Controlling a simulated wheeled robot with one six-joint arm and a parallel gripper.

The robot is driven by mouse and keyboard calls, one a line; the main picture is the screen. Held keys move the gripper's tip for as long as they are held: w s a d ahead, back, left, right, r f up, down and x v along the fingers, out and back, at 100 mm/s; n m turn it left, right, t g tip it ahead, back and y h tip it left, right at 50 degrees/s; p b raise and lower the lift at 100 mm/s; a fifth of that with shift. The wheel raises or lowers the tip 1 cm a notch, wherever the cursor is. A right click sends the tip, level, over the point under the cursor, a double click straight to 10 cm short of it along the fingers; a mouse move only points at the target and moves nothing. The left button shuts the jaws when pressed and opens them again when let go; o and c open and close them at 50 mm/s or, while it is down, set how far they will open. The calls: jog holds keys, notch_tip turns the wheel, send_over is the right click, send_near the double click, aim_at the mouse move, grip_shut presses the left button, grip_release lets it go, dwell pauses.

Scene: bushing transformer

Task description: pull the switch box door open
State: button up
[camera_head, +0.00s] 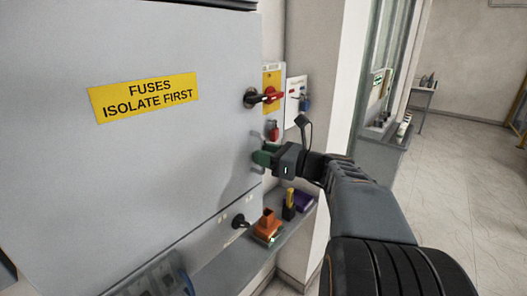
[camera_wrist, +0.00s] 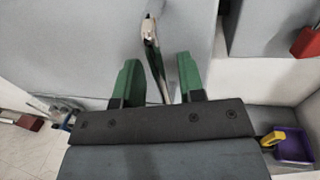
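The switch box door (camera_head: 150,155) is a large grey panel with a yellow label (camera_head: 145,97) reading "FUSES ISOLATE FIRST". It fills the left of the head view; I cannot tell whether it stands slightly ajar. My gripper (camera_head: 262,156), with green fingers, is at the door's right edge, below the red-handled switch. In the wrist view my gripper (camera_wrist: 158,82) has its fingers apart on either side of a thin, upright metal handle (camera_wrist: 153,50) on the grey surface. Gaps show between the handle and both fingers.
A black and red rotary switch (camera_head: 262,96) and a red padlock (camera_head: 273,131) are close above my gripper. Below is a shelf (camera_head: 220,262) with an orange object (camera_head: 268,224) and a purple bin (camera_head: 303,200). Open floor (camera_head: 460,190) lies to the right.

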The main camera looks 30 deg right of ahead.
jog(key=shift+w+a, duration=0.2)
jog(key=shift+w, duration=0.05)
grip_shut()
dwell(0.5)
